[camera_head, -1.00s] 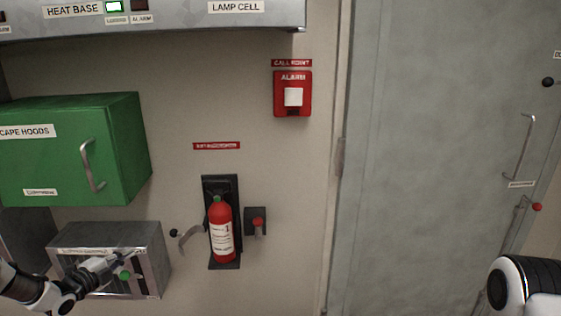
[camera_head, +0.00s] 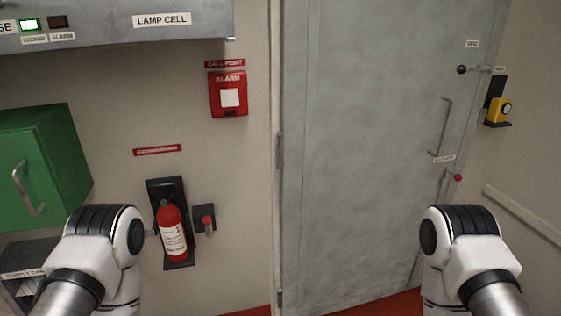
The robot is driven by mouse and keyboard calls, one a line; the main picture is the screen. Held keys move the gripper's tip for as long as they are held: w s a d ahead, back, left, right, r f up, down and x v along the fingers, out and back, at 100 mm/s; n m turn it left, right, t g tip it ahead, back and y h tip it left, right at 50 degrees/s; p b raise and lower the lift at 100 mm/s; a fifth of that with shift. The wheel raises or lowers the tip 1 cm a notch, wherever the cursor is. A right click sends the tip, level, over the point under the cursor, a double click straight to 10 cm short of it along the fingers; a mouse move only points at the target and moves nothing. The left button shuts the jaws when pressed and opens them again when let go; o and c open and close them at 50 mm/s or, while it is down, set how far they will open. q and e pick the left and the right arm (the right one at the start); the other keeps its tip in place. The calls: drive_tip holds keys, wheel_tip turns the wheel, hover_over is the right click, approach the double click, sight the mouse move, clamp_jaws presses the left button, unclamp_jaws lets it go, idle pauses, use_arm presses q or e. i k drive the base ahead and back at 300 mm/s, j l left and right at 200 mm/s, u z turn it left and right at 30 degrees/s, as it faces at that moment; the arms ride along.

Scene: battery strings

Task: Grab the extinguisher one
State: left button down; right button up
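A red fire extinguisher (camera_head: 173,232) with a white label stands upright in a black wall bracket (camera_head: 166,190) at the lower left of the head view. A red sign (camera_head: 157,150) is on the wall above it. A small dark plate with a red knob (camera_head: 206,220) is just right of the bracket. My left arm shows left of the extinguisher and my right arm at the lower right, in front of the grey door. Neither gripper can be seen in this view.
A green cabinet (camera_head: 42,160) with a handle is at the left. A red alarm call point (camera_head: 229,93) hangs above and right of the extinguisher. A large grey door (camera_head: 365,130) fills the middle. A yellow device (camera_head: 498,111) hangs at the far right.

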sight(169, 220)
drive_tip(key=j, duration=2.35)
